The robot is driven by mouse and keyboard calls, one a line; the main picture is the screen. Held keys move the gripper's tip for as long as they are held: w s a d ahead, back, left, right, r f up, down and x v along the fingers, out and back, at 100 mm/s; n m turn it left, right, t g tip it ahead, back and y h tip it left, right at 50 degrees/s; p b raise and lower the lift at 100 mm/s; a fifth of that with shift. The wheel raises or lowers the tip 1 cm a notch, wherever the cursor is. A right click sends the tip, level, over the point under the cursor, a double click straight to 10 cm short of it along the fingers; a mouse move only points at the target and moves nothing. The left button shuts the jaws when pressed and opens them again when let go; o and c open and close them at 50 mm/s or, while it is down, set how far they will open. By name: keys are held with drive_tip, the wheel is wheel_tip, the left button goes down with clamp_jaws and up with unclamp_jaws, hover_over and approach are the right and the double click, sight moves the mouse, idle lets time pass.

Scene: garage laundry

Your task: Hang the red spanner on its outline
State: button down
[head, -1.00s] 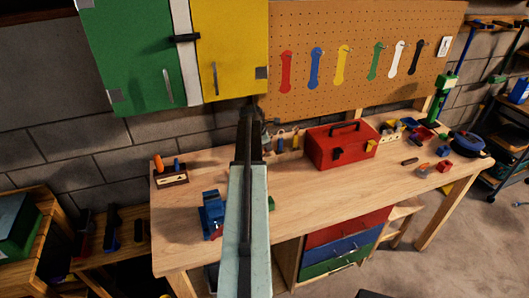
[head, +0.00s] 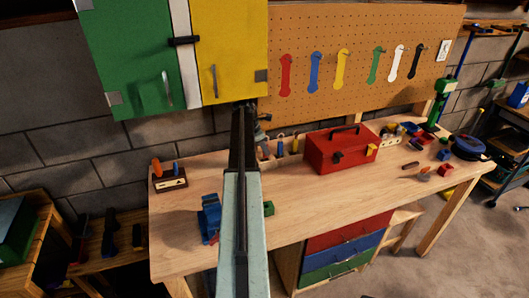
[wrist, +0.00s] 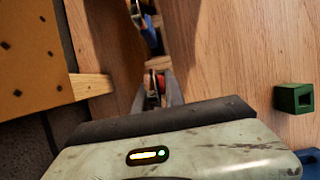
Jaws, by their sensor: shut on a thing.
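My gripper (wrist: 156,92) is shut, with a red piece (wrist: 157,82) between its fingertips. I take this to be the red spanner, but most of it is hidden and its full shape cannot be told. In the head view my arm hides much of the gripper, which is above the back of the bench near a wooden rack (head: 289,158). The red outline (head: 286,75) is leftmost in the row on the pegboard (head: 320,105), up and to the right of my gripper.
A red toolbox (head: 340,150) stands right of the rack. A blue vice (head: 210,218) and a green block (head: 268,208) are on the bench (head: 310,200). A yellow cabinet door (head: 230,50) hangs just left of the pegboard. The bench's front middle is mostly clear.

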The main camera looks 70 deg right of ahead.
drive_tip(key=shift+f, duration=0.15)
drive_tip(key=c, duration=1.4)
unclamp_jaws()
drive_tip(key=w+a+r+p, duration=0.2)
drive_tip(key=w+a, duration=0.6)
drive_tip(key=w, duration=0.2)
drive_tip(key=shift+a+r, duration=0.2)
drive_tip(key=shift+r, duration=0.2)
drive_tip(key=shift+w, duration=0.1)
